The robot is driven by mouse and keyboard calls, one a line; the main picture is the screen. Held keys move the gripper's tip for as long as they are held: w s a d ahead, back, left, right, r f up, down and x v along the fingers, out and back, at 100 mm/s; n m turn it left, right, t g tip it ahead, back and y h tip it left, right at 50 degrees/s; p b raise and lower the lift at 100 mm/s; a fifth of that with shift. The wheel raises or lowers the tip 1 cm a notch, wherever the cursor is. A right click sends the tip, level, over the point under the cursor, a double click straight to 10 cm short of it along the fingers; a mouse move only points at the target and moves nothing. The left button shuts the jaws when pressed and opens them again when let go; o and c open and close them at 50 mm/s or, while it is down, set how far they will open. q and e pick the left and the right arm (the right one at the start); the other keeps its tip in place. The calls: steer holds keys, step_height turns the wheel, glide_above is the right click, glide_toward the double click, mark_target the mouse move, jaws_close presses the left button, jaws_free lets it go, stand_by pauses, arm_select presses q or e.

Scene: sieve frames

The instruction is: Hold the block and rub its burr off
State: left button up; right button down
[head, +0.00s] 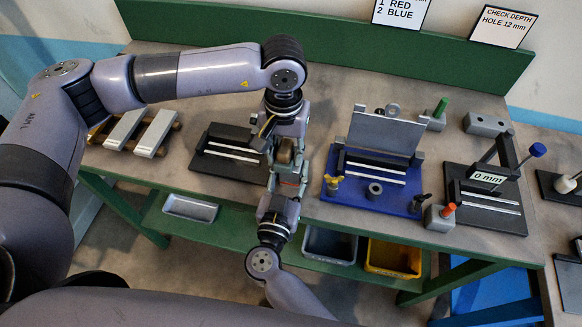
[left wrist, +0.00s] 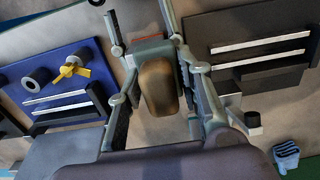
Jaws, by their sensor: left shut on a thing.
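My left gripper (head: 286,148) is shut on a brown, rounded rubbing piece (head: 285,153), at the front of the bench. In the left wrist view the brown piece (left wrist: 158,86) sits between both fingers. Just beyond it is a grey block (left wrist: 150,50) with a thin red line, likely the burr, across its upper face. The brown piece overlaps the block in that view, so I cannot tell whether they touch. My right gripper (head: 285,184) reaches up from below, its fingers on either side of the block; its grip is partly hidden.
A black fixture (head: 215,160) lies left of the grippers, a blue fixture (head: 340,193) right. Farther right is a gauge marked 0 mm (head: 489,178). Pale bars (head: 125,128) lie on a wooden rack. Grey (head: 190,208) and yellow (head: 393,256) bins sit below the bench.

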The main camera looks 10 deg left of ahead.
arm_select(q)
steer(key=shift+d+f, duration=0.15)
steer(key=shift+d, duration=0.75)
steer(key=shift+a, duration=1)
steer(key=shift+d+r, duration=0.2)
steer(key=shift+d, duration=0.8)
steer(key=shift+a, duration=0.95)
steer(key=shift+d+f, duration=0.2)
steer(key=shift+d, duration=0.75)
steer(key=shift+a+r, duration=0.1)
steer(key=shift+a, duration=0.9)
steer(key=shift+d+r, duration=0.15)
steer(key=shift+d, duration=0.85)
steer(key=shift+a, duration=0.95)
steer(key=shift+d+f, duration=0.25)
steer(key=shift+d, duration=0.7)
steer(key=shift+a, duration=1.05)
steer(key=shift+r, duration=0.1)
